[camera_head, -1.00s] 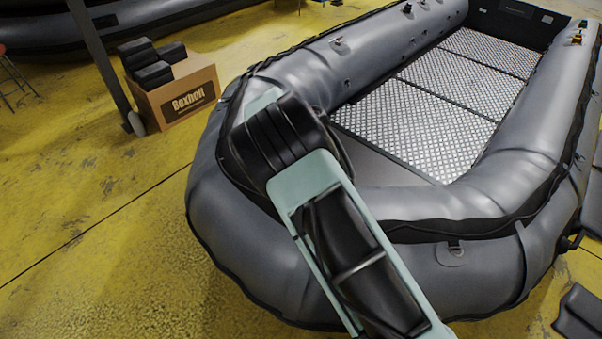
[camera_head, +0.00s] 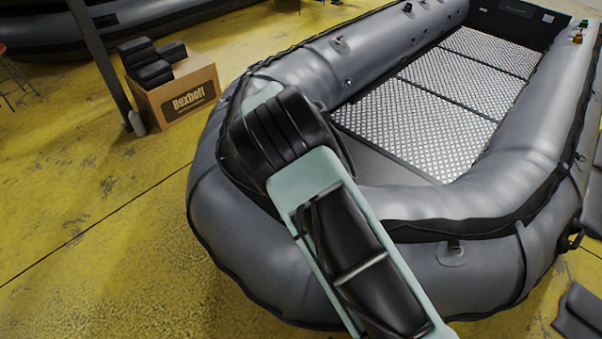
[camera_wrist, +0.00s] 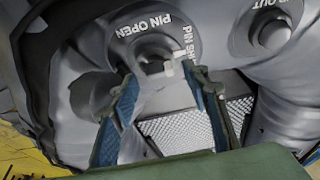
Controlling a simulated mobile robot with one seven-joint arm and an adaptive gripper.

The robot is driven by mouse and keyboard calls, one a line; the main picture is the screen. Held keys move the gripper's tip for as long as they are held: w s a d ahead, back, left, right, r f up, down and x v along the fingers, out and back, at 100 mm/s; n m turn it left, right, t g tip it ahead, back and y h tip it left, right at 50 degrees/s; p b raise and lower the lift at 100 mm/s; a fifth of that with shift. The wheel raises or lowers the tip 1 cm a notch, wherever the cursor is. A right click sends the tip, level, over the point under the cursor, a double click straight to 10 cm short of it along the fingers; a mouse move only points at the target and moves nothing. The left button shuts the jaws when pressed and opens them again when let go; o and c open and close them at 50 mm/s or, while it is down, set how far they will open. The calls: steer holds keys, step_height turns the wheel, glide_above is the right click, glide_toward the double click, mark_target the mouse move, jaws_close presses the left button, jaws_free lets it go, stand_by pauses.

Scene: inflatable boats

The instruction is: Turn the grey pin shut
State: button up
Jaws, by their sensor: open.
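In the wrist view, the grey pin (camera_wrist: 152,57) sits at the centre of a round grey valve plate (camera_wrist: 120,38) on the boat's tube. The plate is lettered "PIN OPEN" at the top and "PIN SH…" at the right; the rest of that word is hidden. A small pale tab (camera_wrist: 172,69) shows at the pin's lower right, near the right fingertip. My gripper (camera_wrist: 158,74) is open, its two blue-lined fingers spread just below the pin, one to each side. I cannot tell whether they touch it. In the head view my arm hides the gripper and pin.
The grey inflatable boat (camera_head: 235,255) fills the middle and right, with a chequered floor (camera_head: 425,118). Another valve lettered "…OUT" (camera_wrist: 270,36) is right of the pin. A cardboard box (camera_head: 182,95) with black blocks stands left. Yellow floor (camera_head: 80,240) is clear at the front left.

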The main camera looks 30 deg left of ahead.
steer(key=d+v, duration=0.1)
steer(key=v, duration=0.9)
steer(key=shift+a+r, duration=0.3)
steer(key=shift+a, duration=0.15)
steer(key=shift+s, duration=0.1)
